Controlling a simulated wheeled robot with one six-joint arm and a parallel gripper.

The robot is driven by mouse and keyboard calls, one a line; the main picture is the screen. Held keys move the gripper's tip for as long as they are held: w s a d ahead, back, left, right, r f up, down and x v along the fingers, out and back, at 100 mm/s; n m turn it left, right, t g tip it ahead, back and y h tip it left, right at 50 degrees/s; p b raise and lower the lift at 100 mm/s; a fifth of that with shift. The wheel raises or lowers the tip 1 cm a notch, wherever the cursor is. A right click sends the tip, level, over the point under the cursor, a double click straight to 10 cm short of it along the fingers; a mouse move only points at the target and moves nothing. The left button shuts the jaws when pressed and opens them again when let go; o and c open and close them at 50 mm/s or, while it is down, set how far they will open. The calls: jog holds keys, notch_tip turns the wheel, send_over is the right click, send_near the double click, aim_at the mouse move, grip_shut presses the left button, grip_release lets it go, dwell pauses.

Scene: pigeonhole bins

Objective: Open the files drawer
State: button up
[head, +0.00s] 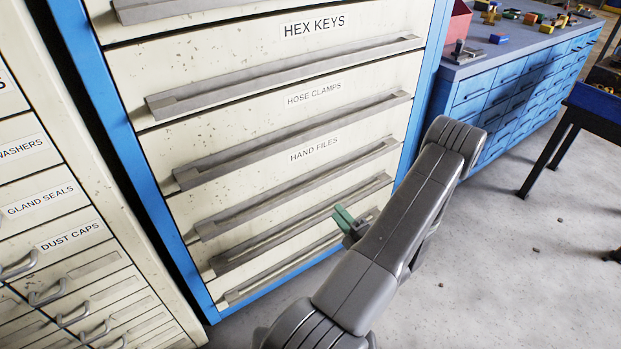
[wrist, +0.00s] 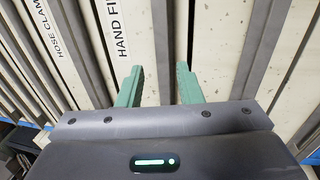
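The files drawer (head: 286,172) is the cream drawer labelled HAND FILES in a blue-framed cabinet. It looks shut, with its front in line with the others. Its long grey bar handle (head: 295,191) runs below the label. In the wrist view the label is cut off at the top, and the handle (wrist: 161,40) stands upright to the right of it. My gripper (head: 350,222) is in front of the lower drawers, towards their right side. Its green fingers (wrist: 158,84) are apart, with the handle appearing between them. I cannot tell whether they touch it.
Drawers labelled HOSE CLAMPS (head: 287,122) and HEX KEYS (head: 262,57) are above, and further drawers are below. A cream cabinet (head: 75,262) with small pulls stands at the left. A blue drawer bench (head: 505,90) stands at the right. The floor (head: 500,260) there is mostly clear.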

aim_at(315, 182)
jog(key=shift+m, duration=0.3)
jog(key=b+x, duration=0.1)
jog(key=x, duration=0.6)
jog(key=b+x, duration=0.1)
jog(key=x, duration=0.5)
jog(key=shift+w+f, duration=0.1)
jog(key=shift+w, duration=0.45)
jog(key=shift+c, duration=0.2)
grip_shut()
